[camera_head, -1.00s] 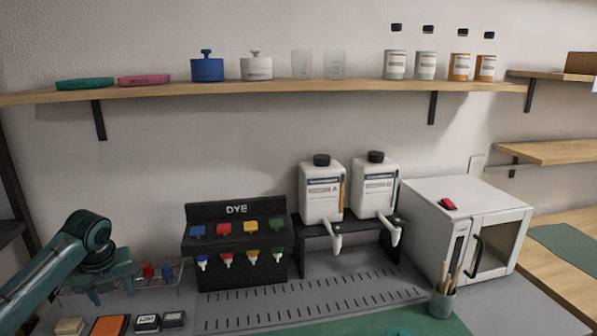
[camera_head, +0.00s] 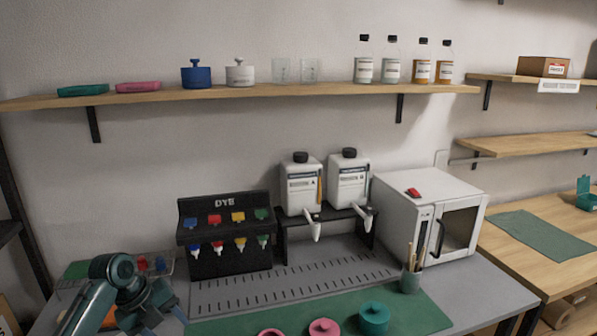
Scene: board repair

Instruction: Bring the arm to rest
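My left arm (camera_head: 112,270) is in the lower left corner of the head view, bent, with its teal joints in front of the rack and the small blocks on the bench. No gripper fingers can be made out at its end, which runs down to the bottom edge. My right arm and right gripper are not in view.
A black dye stand (camera_head: 226,240), two white bottles on a rack (camera_head: 325,217) and a white cabinet oven (camera_head: 429,217) line the bench.

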